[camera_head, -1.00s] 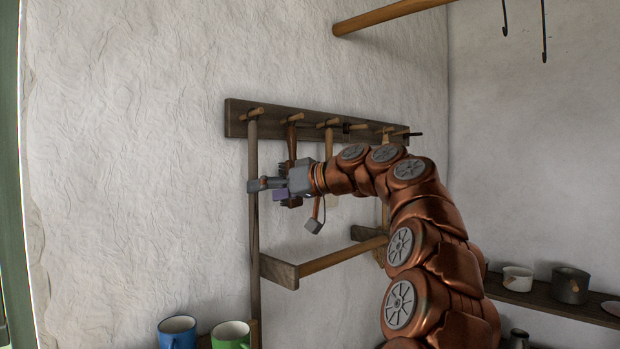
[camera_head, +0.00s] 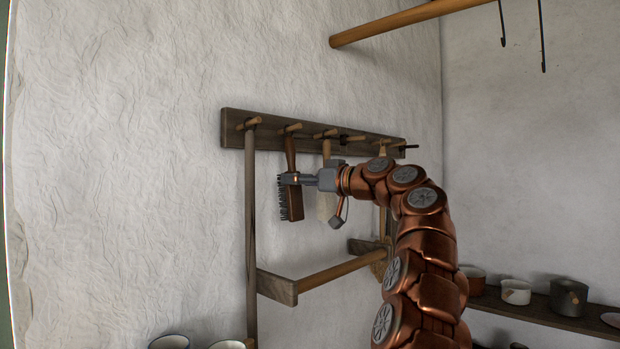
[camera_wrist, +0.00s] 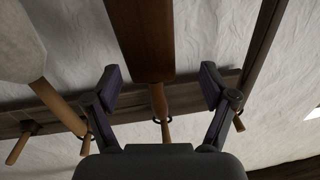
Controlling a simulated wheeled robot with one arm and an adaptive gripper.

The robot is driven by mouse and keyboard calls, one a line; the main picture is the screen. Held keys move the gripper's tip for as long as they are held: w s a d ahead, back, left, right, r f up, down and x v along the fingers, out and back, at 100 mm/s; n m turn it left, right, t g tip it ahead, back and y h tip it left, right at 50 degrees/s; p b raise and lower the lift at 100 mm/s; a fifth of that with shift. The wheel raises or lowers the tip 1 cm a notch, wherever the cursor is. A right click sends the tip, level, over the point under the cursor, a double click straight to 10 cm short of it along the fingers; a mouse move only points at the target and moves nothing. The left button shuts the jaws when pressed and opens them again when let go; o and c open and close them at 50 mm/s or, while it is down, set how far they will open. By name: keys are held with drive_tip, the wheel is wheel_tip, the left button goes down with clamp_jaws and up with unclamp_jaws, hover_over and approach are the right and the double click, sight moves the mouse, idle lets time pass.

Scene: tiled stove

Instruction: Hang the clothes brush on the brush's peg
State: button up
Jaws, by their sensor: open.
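The clothes brush (camera_head: 292,206) has a brown wooden back and handle, with dark bristles facing left. It hangs upright, handle up, below the second peg (camera_head: 290,128) from the left on the wall rack. In the wrist view, the brush (camera_wrist: 145,38) passes between the fingers, and a dark loop at its handle end seems to be around the peg (camera_wrist: 166,133). My gripper (camera_head: 300,180) is at the brush's upper body, partly covering it. Its two fingers (camera_wrist: 160,70) stand open in the wrist view, with a gap on each side of the brush.
The rack board (camera_head: 235,130) carries several pegs. A long pole (camera_head: 251,210) hangs left of the brush, and a pale tool (camera_head: 326,205) close on its right. A wooden bar (camera_head: 340,270) sticks out below. Pots (camera_head: 516,292) stand on the right shelf.

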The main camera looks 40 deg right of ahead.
drive_tip(key=shift+p+x, duration=0.4)
drive_tip(key=shift+x, duration=1.35)
drive_tip(key=shift+c, duration=0.2)
drive_tip(key=c, duration=1.3)
drive_tip(key=o, duration=1.3)
drive_tip(key=shift+s, duration=0.15)
